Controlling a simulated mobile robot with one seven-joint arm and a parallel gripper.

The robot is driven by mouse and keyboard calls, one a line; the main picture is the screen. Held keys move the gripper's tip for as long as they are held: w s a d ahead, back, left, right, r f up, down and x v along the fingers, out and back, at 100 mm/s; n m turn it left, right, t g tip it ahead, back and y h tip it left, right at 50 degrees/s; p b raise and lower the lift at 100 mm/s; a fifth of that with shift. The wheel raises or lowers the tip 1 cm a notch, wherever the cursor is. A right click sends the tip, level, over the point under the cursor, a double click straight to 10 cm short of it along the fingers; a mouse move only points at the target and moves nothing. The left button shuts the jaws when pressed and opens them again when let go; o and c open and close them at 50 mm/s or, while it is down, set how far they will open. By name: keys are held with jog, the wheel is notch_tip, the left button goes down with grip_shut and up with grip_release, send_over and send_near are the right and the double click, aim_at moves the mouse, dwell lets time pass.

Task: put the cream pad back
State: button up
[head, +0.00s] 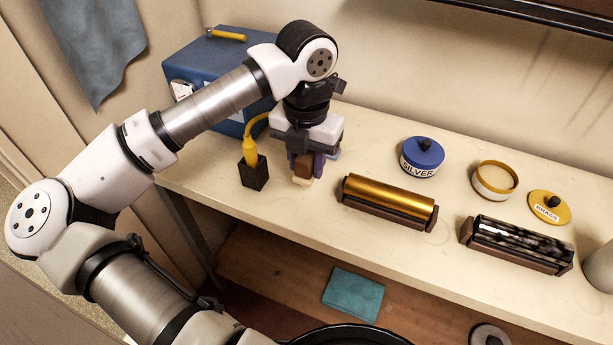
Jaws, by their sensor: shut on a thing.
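My gripper (304,160) points down above the left part of the bench, beside the black holder. It is shut on the cream pad (301,181), a small brown block with a cream underside. The pad's cream underside is close to the bench top; I cannot tell whether it touches. Purple and light blue pieces show right behind the pad, partly hidden by my gripper, and I cannot tell clearly what they are.
A black holder (253,174) with a yellow-handled tool stands left, before a blue toolbox (205,62). Right are a brass tube (388,199) on a cradle, a blue SILVER lid (422,153), an open tin (494,182), a yellow BRASS lid (549,208) and a tarnished tube (517,241).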

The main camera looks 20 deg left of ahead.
aim_at(306, 195)
notch_tip(306, 195, down, 6)
jog(key=shift+r+p, duration=0.25)
jog(key=shift+p, duration=0.05)
jog(key=shift+f+b, duration=0.25)
jog(key=shift+b, duration=0.1)
jog(key=o, duration=0.9)
jog(key=shift+r, duration=0.1)
jog(key=shift+o, duration=0.2)
jog(key=shift+r, duration=0.1)
notch_tip(306, 195, up, 12)
jog(key=shift+r+b, duration=0.1)
jog(key=shift+b, duration=0.3)
